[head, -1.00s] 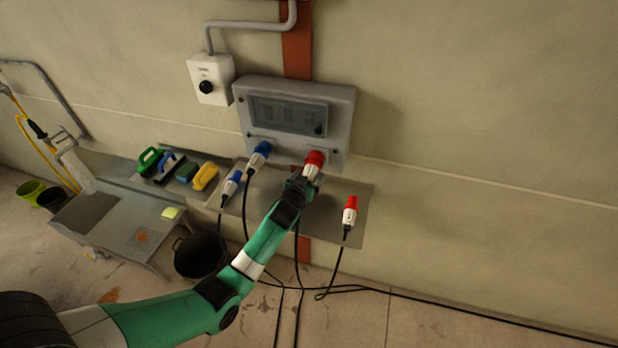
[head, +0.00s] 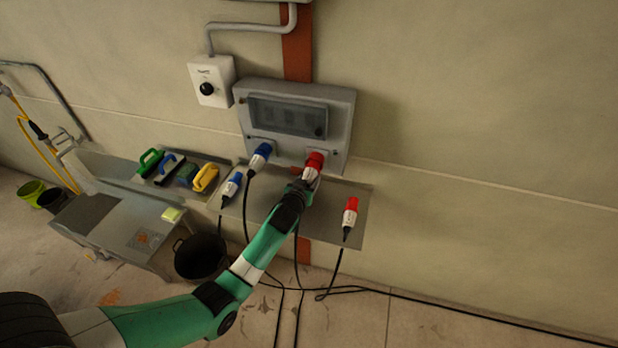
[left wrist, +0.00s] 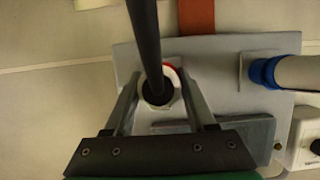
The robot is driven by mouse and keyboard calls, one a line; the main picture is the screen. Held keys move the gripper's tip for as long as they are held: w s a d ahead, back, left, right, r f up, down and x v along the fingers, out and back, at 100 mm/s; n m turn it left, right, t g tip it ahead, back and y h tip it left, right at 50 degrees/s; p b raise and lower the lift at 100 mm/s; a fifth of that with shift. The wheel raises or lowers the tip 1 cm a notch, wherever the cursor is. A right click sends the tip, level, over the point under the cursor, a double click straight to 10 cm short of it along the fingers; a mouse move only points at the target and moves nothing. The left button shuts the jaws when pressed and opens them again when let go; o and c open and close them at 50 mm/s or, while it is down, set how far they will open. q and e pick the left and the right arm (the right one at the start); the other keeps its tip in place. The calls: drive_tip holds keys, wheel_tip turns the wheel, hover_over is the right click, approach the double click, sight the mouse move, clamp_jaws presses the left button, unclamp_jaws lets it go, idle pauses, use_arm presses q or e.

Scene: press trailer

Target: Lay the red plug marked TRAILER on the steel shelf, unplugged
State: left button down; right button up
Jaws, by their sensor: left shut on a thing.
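A red and white plug (head: 312,172) sits at the red socket on the underside of the grey socket box (head: 342,112). My left gripper (head: 304,183) is shut on its white body. In the left wrist view the fingers stand on both sides of the white plug (left wrist: 174,98), with a red edge behind it and its black cable crossing in front. Whether its pins are still seated is hidden. A second red and white plug (head: 350,215) lies on the steel shelf (head: 324,226) at the right. No TRAILER marking is readable on either. My right gripper is not in view.
A blue plug (head: 259,158) is in the box's left socket, and another blue plug (head: 231,186) lies on the shelf's left end. Black cables hang below. The shelf is bare between my arm and the right-hand red plug. A black bucket (head: 200,258) stands below left.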

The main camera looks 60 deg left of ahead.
use_arm(q)
drive_tip(key=s+d+p, duration=0.3)
drive_tip(key=s+d, duration=0.1)
drive_tip(key=shift+s+d, duration=0.35)
drive_tip(key=shift+d, duration=0.05)
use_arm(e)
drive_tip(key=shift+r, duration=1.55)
